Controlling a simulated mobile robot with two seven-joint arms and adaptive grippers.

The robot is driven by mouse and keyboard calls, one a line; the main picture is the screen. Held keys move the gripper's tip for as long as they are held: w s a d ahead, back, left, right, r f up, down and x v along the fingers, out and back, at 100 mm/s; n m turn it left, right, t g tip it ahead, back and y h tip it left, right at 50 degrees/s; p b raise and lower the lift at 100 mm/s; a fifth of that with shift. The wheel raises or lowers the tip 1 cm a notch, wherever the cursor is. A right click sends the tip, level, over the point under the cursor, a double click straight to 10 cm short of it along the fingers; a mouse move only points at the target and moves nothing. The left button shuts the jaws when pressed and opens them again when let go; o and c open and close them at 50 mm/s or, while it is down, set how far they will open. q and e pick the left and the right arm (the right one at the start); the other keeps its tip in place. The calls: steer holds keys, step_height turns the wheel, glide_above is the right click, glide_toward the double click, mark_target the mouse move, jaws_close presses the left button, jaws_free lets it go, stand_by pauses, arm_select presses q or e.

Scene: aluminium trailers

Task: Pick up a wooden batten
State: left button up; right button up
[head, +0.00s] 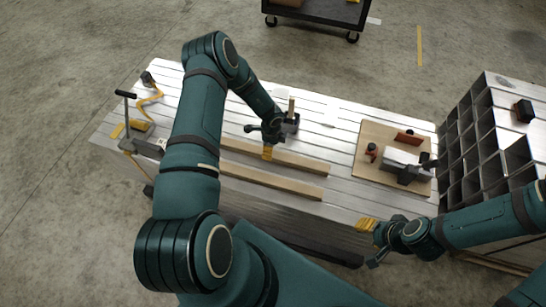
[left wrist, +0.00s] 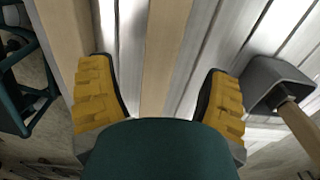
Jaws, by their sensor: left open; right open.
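Two long pale wooden battens lie side by side on the slotted metal table. The far batten (head: 302,163) passes beneath my left gripper (head: 267,153), which points down with yellow fingertips. In the left wrist view, the left gripper (left wrist: 161,100) is open, its fingers on either side of this batten (left wrist: 165,55) with gaps between. I cannot tell the height of the fingertips. The near batten (head: 272,181) lies parallel; it also shows in the left wrist view (left wrist: 63,35), outside the left finger. My right gripper (head: 368,226) is open and empty beside the table's near edge.
A mallet with a grey head (head: 291,124) stands close beyond my left gripper; its head also shows in the left wrist view (left wrist: 268,82). A board (head: 370,147) with tools lies at right. A clamp (head: 127,115) is at left. A metal rack (head: 490,130) stands right.

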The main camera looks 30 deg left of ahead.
arm_select(q)
steer(key=shift+w+d+f+b, duration=0.15)
steer(key=shift+f+b, duration=0.3)
steer(key=shift+f, duration=0.9)
steer(key=shift+d+f+b, duration=0.1)
steer(key=shift+f+b, duration=0.3)
steer(key=shift+f, duration=0.95)
steer(key=shift+r, duration=0.1)
jaws_close()
